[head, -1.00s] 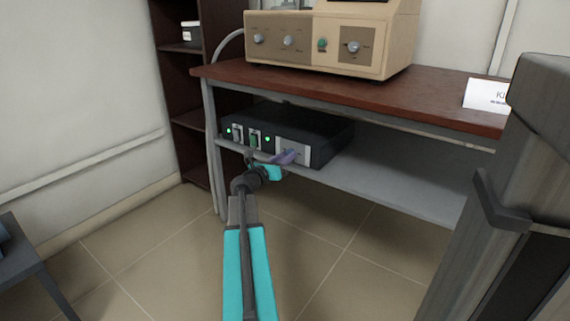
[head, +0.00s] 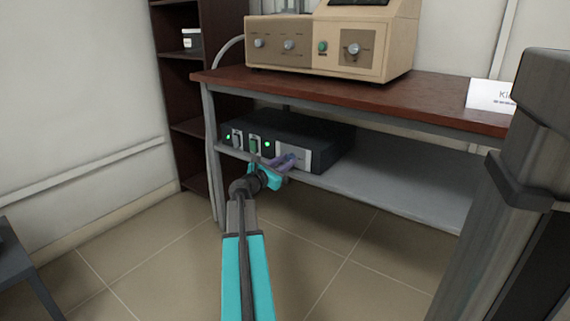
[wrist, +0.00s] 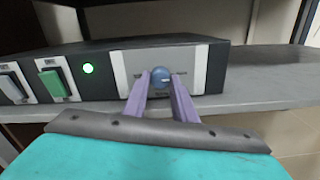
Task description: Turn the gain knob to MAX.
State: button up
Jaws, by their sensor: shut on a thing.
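The gain knob (wrist: 160,77) is a small round blue-grey knob with a pale pointer mark. It sits on the light panel (wrist: 212,68) at the right of the black control box's front. The printing around it is too small to read. My gripper (wrist: 160,82) has its two purple fingers on either side of the knob, shut on it. In the head view my gripper (head: 289,160) reaches the box from the front, and its fingers partly hide the knob. The black box (head: 325,135) stands on the grey lower shelf.
The wooden tabletop (head: 430,95) lies above, bearing a beige instrument (head: 310,68). The lower shelf (head: 400,190) is clear to the right.

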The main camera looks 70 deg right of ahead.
jog(key=shift+w, duration=0.25)
jog(key=o, duration=1)
jog(key=shift+o, duration=0.2)
jog(key=shift+s, duration=0.1)
jog(key=shift+a, duration=0.15)
jog(key=p+v, duration=0.4)
jog(key=v, duration=0.9)
jog(key=shift+a+p, duration=0.2)
jog(key=shift+p, duration=0.1)
